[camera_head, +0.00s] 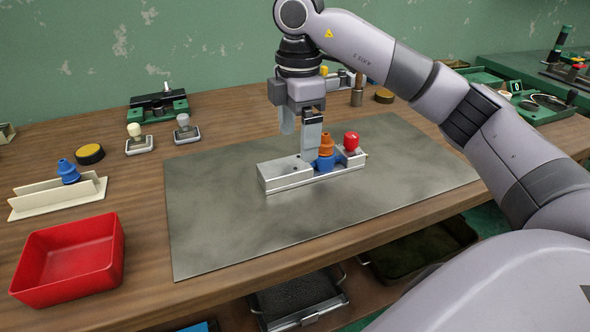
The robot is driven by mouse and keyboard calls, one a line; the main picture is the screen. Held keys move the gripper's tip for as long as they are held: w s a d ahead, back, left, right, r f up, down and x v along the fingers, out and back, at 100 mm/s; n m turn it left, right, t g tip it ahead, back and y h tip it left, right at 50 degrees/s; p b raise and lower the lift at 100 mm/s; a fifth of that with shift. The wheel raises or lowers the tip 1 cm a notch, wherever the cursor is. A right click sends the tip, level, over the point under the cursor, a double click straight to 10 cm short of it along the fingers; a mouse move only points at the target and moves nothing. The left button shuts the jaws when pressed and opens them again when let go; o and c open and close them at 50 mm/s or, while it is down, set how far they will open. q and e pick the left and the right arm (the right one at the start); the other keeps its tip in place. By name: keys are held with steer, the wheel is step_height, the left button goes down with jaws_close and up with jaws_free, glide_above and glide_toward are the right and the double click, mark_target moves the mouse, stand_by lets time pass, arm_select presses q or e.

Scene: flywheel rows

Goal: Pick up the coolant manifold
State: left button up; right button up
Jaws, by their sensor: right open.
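A silver block with blue, orange and red fittings, which I take to be the coolant manifold (286,174), lies on the grey mat (220,225). An orange stepped fitting (326,148) and a red knob (351,141) stand at its right end, with blue parts around them. My right gripper (299,143) points down over the block, left of the orange fitting. It is open. One finger reaches down close to the block's top; I cannot tell whether it touches. My left gripper is not in view.
A red tray (70,262) stands at the front left. A cream rack (60,194) holds a blue stepped piece (68,171). Two small stands (139,142) (186,132) and a green fixture (158,106) are behind. The mat's front and left are clear.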

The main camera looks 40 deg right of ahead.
mark_target(297, 162)
steer(key=shift+w+d+f, duration=0.1)
steer(key=shift+d+f, duration=0.05)
steer(key=shift+f, duration=0.2)
step_height(297, 162, down, 2)
steer(key=shift+f+b, duration=0.1)
steer(key=shift+b, duration=0.25)
step_height(297, 162, down, 4)
steer(key=shift+w+r, duration=0.15)
steer(key=shift+r, duration=0.05)
steer(key=shift+f, duration=0.4)
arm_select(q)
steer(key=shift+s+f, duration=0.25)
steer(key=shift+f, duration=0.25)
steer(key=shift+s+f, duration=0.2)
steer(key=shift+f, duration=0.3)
arm_select(e)
steer(key=c, duration=1.5)
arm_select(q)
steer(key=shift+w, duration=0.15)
arm_select(e)
steer(key=shift+w+r, duration=0.1)
steer(key=shift+r, duration=0.05)
